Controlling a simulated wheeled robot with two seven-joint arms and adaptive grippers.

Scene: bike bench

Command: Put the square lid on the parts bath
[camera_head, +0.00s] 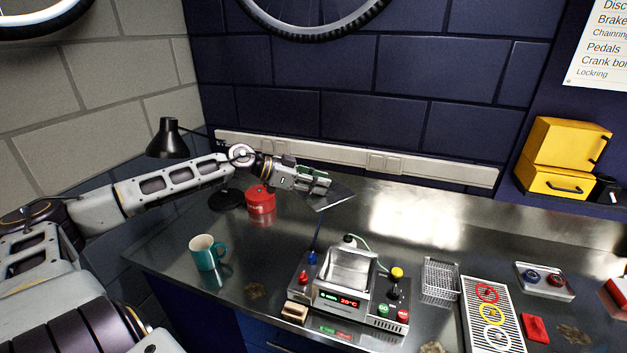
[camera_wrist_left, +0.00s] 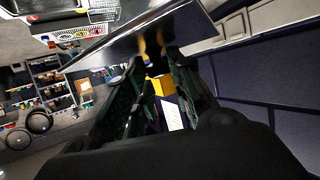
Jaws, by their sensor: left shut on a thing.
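The square lid (camera_head: 335,199) is a thin grey metal plate. My left gripper (camera_head: 318,183) is shut on it and holds it tilted in the air, above the back of the bench. In the left wrist view the lid (camera_wrist_left: 140,37) stretches across the top, past the tips of my left gripper (camera_wrist_left: 158,72). The parts bath (camera_head: 347,284) is a steel unit with an open basin, a red display and coloured knobs. It stands on the bench nearer to me, below and slightly right of the lid. My right gripper is not in view.
A red tin (camera_head: 260,200) and a black lamp (camera_head: 168,139) stand to the left. A teal mug (camera_head: 206,254) is at the front left. A wire basket (camera_head: 440,279) and a striped tray (camera_head: 490,316) lie right of the bath. The bench behind the basket is clear.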

